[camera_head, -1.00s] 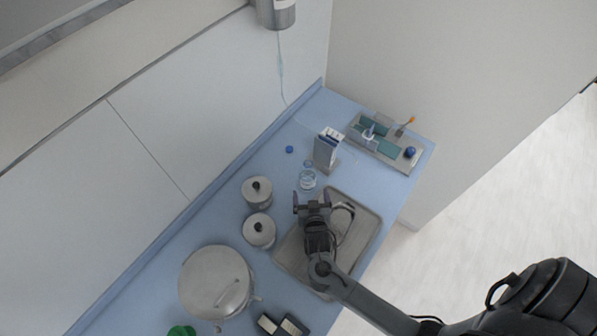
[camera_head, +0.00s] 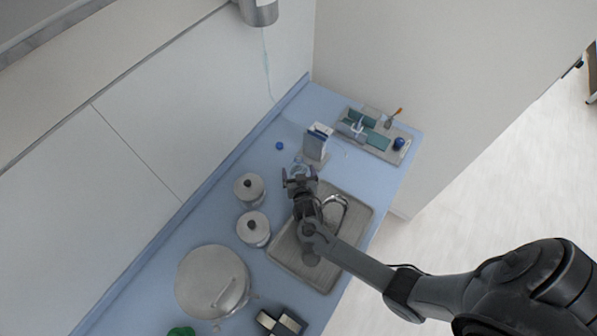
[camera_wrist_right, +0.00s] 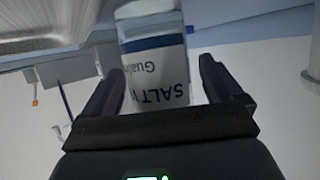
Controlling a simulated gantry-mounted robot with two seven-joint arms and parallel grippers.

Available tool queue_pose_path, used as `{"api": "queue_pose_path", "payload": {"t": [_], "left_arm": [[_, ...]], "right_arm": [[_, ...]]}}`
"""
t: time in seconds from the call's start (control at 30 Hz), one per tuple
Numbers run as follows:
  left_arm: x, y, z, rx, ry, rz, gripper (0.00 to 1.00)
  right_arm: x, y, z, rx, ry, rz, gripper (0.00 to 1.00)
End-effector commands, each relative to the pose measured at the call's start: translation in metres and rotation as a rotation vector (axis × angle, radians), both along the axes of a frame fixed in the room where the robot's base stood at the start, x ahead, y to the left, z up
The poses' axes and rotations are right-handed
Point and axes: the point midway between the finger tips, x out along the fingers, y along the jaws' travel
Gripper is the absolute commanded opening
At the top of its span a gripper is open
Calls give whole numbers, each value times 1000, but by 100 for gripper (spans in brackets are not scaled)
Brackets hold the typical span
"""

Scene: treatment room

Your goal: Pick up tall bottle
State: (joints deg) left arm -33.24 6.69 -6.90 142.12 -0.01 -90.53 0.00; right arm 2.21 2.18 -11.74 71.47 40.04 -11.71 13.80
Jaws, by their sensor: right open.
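The bottle (camera_head: 298,163) is clear and stands on the blue counter, mostly hidden behind my right gripper (camera_head: 299,176) in the head view. In the right wrist view the bottle (camera_wrist_right: 153,60) is close, with a white label, a blue band and dark lettering starting "SALT". My right gripper (camera_wrist_right: 163,75) is open, with one finger on each side of the bottle; I cannot tell whether they touch it. My left gripper is not in view.
A metal tray (camera_head: 345,255) lies under my right arm. Two lidded metal canisters (camera_head: 249,187) (camera_head: 254,229) stand to the left, with a large lidded pot (camera_head: 212,283) nearer. A box (camera_head: 316,142) stands just beyond the bottle, and a grey organiser tray (camera_head: 377,151) lies behind it.

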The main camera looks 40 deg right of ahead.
Motion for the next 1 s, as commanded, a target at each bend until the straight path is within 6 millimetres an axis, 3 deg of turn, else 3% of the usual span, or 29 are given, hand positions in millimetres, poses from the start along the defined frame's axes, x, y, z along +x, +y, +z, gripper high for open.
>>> {"api": "queue_pose_path", "payload": {"t": [0.27, 0.7, 1.0], "left_arm": [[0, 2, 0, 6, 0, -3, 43], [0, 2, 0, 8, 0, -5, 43], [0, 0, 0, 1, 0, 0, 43]], "right_arm": [[2, -1, -1, 1, 0, 0, 93], [2, -1, 0, 0, -1, 0, 29], [2, -1, 0, 0, -1, 0, 29]]}}
